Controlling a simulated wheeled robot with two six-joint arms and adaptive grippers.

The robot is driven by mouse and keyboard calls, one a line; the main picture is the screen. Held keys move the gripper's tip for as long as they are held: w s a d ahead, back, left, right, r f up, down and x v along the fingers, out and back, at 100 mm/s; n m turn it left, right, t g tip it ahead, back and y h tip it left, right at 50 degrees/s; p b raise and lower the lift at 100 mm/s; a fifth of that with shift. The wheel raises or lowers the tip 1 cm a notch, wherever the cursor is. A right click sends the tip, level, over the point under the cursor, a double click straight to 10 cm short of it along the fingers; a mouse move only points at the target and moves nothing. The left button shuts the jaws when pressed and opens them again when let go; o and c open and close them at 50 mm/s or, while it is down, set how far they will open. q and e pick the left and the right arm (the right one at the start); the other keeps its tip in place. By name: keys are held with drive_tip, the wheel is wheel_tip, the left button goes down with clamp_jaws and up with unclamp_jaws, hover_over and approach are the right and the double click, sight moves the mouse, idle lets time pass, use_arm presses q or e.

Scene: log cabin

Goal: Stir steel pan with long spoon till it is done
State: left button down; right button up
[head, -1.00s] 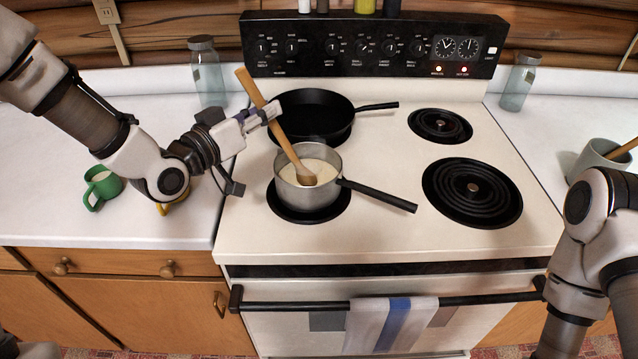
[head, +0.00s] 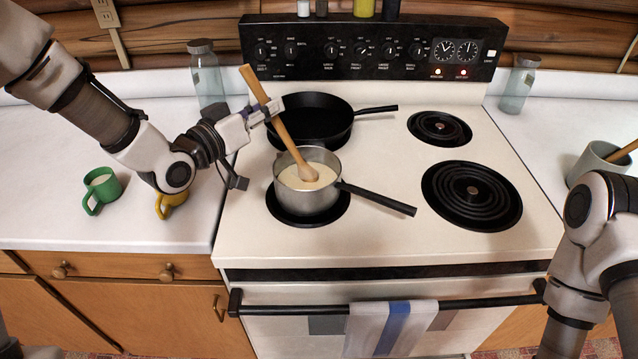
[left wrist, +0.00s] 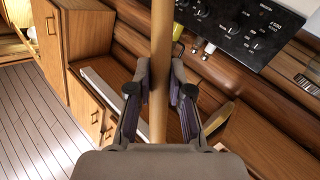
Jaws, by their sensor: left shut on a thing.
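The steel pan (head: 300,203) sits on the front left burner, with its black handle pointing right. It holds a pale creamy liquid (head: 322,174). My left gripper (head: 268,111) is shut on the long wooden spoon (head: 277,122), around its upper shaft. The spoon leans with its top to the left, and its head is in the liquid inside the pan. In the left wrist view the spoon shaft (left wrist: 159,70) runs between the two fingers (left wrist: 160,92). My right arm shows at the lower right, but its gripper is out of view.
A black skillet (head: 318,112) stands on the back left burner, just behind the pan. The right burners (head: 472,193) are bare. A green mug (head: 104,186) and a yellow mug (head: 172,203) stand on the left counter. A grey crock (head: 597,160) is at right.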

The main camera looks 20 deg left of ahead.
sight(242, 72)
use_arm(q)
drive_tip(key=a+r+p, duration=0.1)
drive_tip(key=r+p, duration=0.3)
drive_tip(key=a+r+p, duration=0.1)
drive_tip(key=r+p, duration=0.1)
drive_tip(key=shift+s+a+r, duration=0.3)
drive_tip(key=shift+s+r, duration=0.05)
drive_tip(key=shift+r, duration=0.05)
drive_tip(key=shift+s+a+r, duration=0.1)
drive_tip(key=shift+a+r, duration=0.1)
wheel_tip(242, 72, up, 5)
drive_tip(key=p, duration=0.4)
drive_tip(key=shift+f, duration=0.15)
